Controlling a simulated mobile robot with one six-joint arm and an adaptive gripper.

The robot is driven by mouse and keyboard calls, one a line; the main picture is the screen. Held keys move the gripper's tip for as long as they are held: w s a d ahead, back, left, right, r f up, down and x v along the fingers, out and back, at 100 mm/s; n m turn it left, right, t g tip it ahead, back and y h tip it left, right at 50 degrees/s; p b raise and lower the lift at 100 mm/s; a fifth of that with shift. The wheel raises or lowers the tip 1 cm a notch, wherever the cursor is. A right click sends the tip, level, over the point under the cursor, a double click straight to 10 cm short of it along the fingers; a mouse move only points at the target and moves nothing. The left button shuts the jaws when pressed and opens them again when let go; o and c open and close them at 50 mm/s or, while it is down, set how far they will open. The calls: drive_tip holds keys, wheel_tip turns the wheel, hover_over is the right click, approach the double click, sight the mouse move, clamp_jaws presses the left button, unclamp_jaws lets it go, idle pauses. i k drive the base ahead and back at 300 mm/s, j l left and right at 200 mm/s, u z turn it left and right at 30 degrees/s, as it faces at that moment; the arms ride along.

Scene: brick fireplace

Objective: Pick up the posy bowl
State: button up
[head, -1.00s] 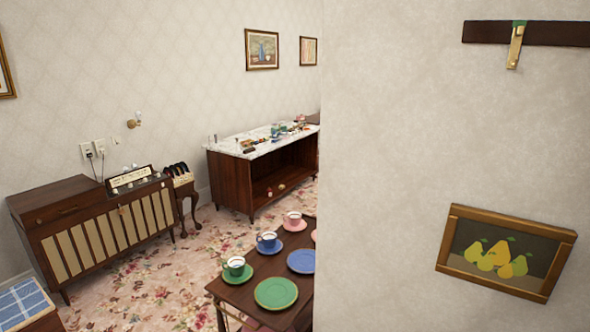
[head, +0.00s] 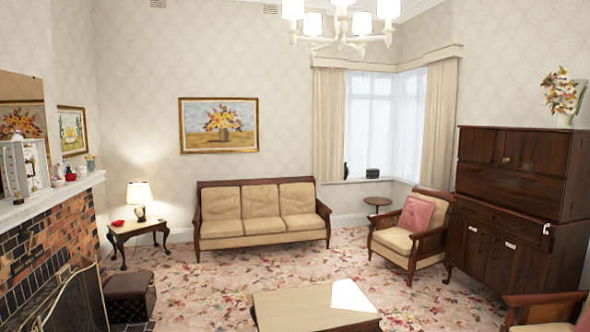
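I cannot make out a posy bowl for certain. Several small ornaments (head: 70,174) stand on the white mantel shelf at the left, too small to tell apart; one at the right end seems to hold something blue and pink. A vase of pink and cream flowers (head: 564,97) stands on top of the dark cabinet at the right. A small red object (head: 118,223) lies on the side table at the left. My gripper is not in view.
The brick fireplace (head: 52,232) and a dark footstool (head: 130,295) are at the left. A sofa (head: 262,228) stands at the back, an armchair (head: 412,240) at the right. A low table (head: 300,312) is front centre. Flowered carpet (head: 230,275) lies open between them.

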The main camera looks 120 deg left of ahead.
sight(58, 181)
drive_tip(key=u, duration=5.15)
drive_tip(key=i+l+z, duration=0.3)
drive_tip(key=i, duration=1)
drive_tip(key=i+z, duration=0.35)
drive_tip(key=i, duration=1)
drive_tip(key=i+j+z, duration=0.15)
drive_tip(key=i, duration=1.85)
